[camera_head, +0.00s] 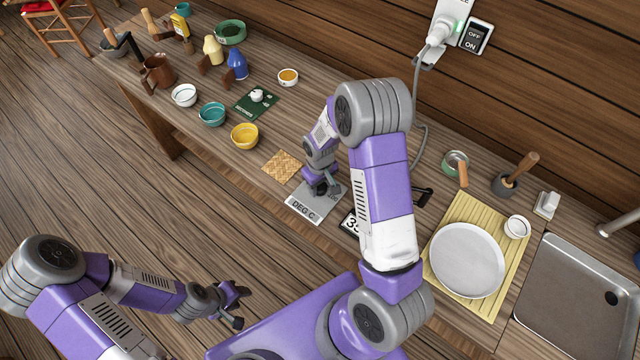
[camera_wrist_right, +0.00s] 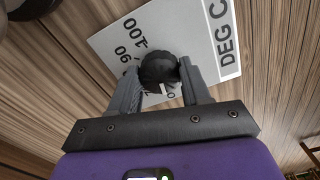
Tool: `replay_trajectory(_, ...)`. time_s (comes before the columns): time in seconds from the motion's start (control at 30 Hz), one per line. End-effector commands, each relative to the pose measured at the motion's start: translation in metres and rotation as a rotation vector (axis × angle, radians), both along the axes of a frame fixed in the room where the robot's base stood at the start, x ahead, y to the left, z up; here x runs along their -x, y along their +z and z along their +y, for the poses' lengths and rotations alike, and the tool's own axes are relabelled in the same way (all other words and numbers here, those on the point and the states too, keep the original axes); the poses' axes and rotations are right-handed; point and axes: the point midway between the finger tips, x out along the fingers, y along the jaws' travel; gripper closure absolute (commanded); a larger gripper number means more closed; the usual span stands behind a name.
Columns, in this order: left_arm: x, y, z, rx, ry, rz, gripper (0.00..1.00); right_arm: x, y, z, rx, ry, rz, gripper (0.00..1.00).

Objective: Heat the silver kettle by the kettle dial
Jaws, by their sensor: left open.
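The kettle dial is a light grey plate (camera_head: 303,207) marked DEG C, on the counter's front part. Its round black knob (camera_wrist_right: 158,69) shows in the right wrist view. My right gripper (camera_head: 326,188) comes down over the plate. In the right wrist view its two fingers (camera_wrist_right: 160,82) sit on either side of the knob, seemingly touching it. I cannot make out the knob's pointer. My left gripper (camera_head: 238,306) is open and empty, low over the floor in front of the counter. I cannot make out the silver kettle; my right arm hides part of the counter.
A display reading partly "35" (camera_head: 350,224) is half covered by my right arm. A woven mat (camera_head: 281,167) and yellow bowl (camera_head: 245,136) lie left of the dial. A bamboo mat (camera_head: 440,262) with a white plate (camera_head: 467,260) and a sink (camera_head: 578,298) are right.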

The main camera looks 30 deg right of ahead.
Motion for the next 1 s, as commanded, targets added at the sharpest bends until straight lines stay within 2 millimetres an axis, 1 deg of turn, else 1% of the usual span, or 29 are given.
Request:
replay_trajectory(0.03,0.0,0.0,0.0,0.0,0.0,0.0,0.57,0.0,0.0001,0.0,0.0,0.0,0.0,0.72)
replay_trajectory(0.1,0.0,0.0,0.0,0.0,0.0,0.0,0.57,0.0,0.0001,0.0,0.0,0.0,0.0,0.82)
replay_trajectory(0.13,0.0,0.0,0.0,0.0,0.0,0.0,0.57,0.0001,0.0002,0.0,0.0,0.0,0.0,0.83)
replay_trajectory(0.37,0.0,-0.0008,0.0,0.0,0.0,0.0,0.57,0.0001,0.0001,0.0,0.0,-0.023,0.0,0.83)
replay_trajectory(0.57,0.0,-0.0027,0.0001,0.0,0.0,0.0,0.57,0.0002,-0.0002,-0.0001,0.001,-0.113,0.001,0.83)
replay_trajectory(0.77,0.0,-0.005,-0.0001,0.0,0.0,0.0,0.57,0.0002,-0.0002,0.0003,0.001,-0.271,0.001,0.83)
replay_trajectory(1.0,0.0001,-0.0047,-0.0001,0.0,0.0,0.0,0.57,0.0001,0.0004,0.0007,0.001,-0.499,0.001,0.83)
